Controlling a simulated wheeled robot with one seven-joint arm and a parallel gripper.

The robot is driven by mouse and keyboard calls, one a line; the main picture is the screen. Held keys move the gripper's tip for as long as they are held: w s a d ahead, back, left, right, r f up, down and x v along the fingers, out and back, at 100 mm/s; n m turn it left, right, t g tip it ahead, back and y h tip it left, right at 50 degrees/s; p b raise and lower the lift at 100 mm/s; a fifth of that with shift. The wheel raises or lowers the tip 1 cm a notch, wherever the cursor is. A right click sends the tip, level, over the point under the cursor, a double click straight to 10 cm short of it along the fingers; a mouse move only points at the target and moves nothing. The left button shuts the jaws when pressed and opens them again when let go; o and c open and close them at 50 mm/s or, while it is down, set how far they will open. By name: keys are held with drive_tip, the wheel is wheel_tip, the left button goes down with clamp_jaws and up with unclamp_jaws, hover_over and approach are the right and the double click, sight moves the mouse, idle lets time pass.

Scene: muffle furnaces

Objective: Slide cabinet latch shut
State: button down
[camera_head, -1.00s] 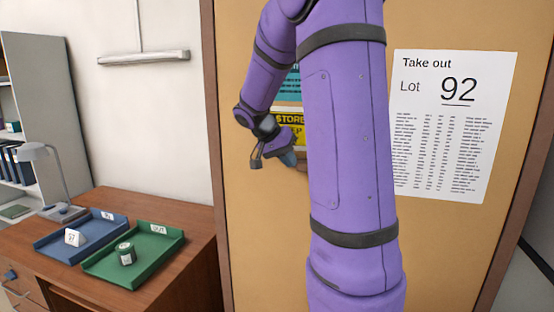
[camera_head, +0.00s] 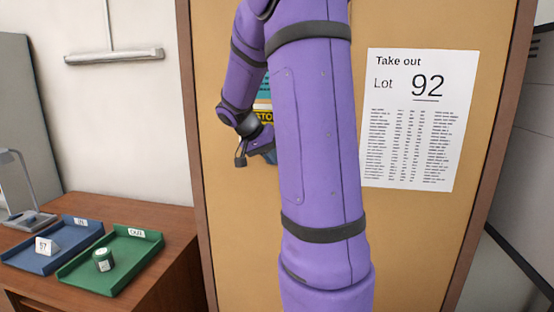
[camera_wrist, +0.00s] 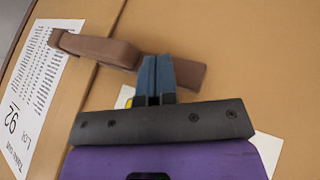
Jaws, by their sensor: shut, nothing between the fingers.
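The cabinet's tan doors (camera_head: 400,250) face me, and a seam between the two panels shows in the wrist view. The brown latch (camera_wrist: 95,47) lies across this seam in the wrist view, with a raised block near its middle. My gripper (camera_wrist: 157,62) is shut, with its blue fingers together and nothing between them. The fingertips overlap the latch just right of the raised block; whether they touch it I cannot tell. In the head view only a sliver of the blue fingers (camera_head: 270,157) shows beside my purple arm, which hides the latch.
A notice marked Take out Lot 92 (camera_head: 418,120) is on the door at right. A yellow and teal sign is mostly behind my arm. A wooden desk (camera_head: 150,220) at left bears a blue tray (camera_head: 75,228) and a green tray (camera_head: 140,250), each holding a small item.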

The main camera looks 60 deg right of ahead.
drive_tip(key=v, duration=1)
drive_tip(key=shift+w+a, duration=0.1)
drive_tip(key=shift+w, duration=0.05)
drive_tip(key=s+a+f+n+t+y, duration=0.1)
drive_tip(key=s+a+n+t+y, duration=0.1)
drive_tip(key=s+a+n, duration=0.3)
drive_tip(key=s+a+f+n+t+y, duration=0.1)
drive_tip(key=s+a+n+t, duration=0.3)
drive_tip(key=a, duration=1)
drive_tip(key=s+a+f+n+t+y, duration=0.1)
drive_tip(key=s+a+n, duration=0.4)
drive_tip(key=a, duration=0.5)
drive_tip(key=shift+s+f+n+t+y, duration=0.4)
drive_tip(key=shift+s+t+y, duration=0.45)
drive_tip(key=shift+y, duration=0.35)
